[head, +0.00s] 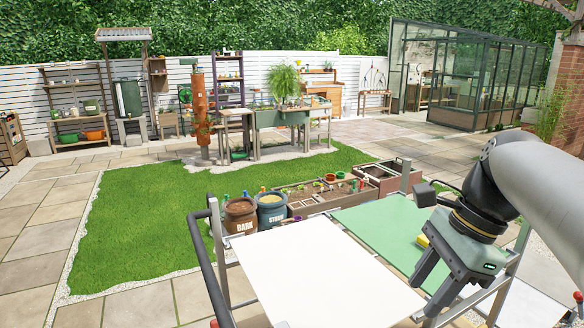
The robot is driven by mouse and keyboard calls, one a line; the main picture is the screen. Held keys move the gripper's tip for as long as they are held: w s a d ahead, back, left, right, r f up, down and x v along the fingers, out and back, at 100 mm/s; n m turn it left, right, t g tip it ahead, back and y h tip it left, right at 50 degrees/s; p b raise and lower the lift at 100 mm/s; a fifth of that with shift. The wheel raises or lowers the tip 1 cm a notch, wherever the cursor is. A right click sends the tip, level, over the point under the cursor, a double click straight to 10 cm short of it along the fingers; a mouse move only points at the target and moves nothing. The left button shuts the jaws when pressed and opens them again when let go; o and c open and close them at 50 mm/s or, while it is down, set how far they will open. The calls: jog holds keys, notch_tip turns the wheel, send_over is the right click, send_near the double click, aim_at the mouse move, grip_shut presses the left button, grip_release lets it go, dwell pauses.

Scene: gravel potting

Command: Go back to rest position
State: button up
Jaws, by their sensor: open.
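My gripper (424,292) hangs from my arm at the right of the head view, pointing down above the green mat (381,228). Its fingers are apart and nothing shows between them. A small yellow thing (422,241) lies on the green mat just left of my gripper, partly hidden by it. A blank white board (318,278) lies to the left of the green mat.
A dark rail (206,262) runs along the left of the white board. Beyond the boards stand a BARK pot (240,224), a STARR-labelled pot (272,216) and wooden planters (318,199). Open lawn (140,235) lies left; a greenhouse (465,85) stands far right.

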jog(key=s+a+f+n+h, duration=0.1)
jog(key=s+a+f+n, duration=0.1)
jog(key=f+n, duration=0.4)
jog(key=s+a+f+n+h, duration=0.1)
jog(key=s+a+f+n, duration=0.1)
jog(key=f+n, duration=0.4)
jog(key=s+a+f+n+h, duration=0.1)
jog(key=s+a+f+n, duration=0.2)
jog(key=f+n, duration=0.3)
notch_tip(320, 180, down, 3)
jog(key=shift+s+r+h, duration=0.1)
jog(key=shift+s+h, duration=0.3)
jog(key=shift+s, duration=0.2)
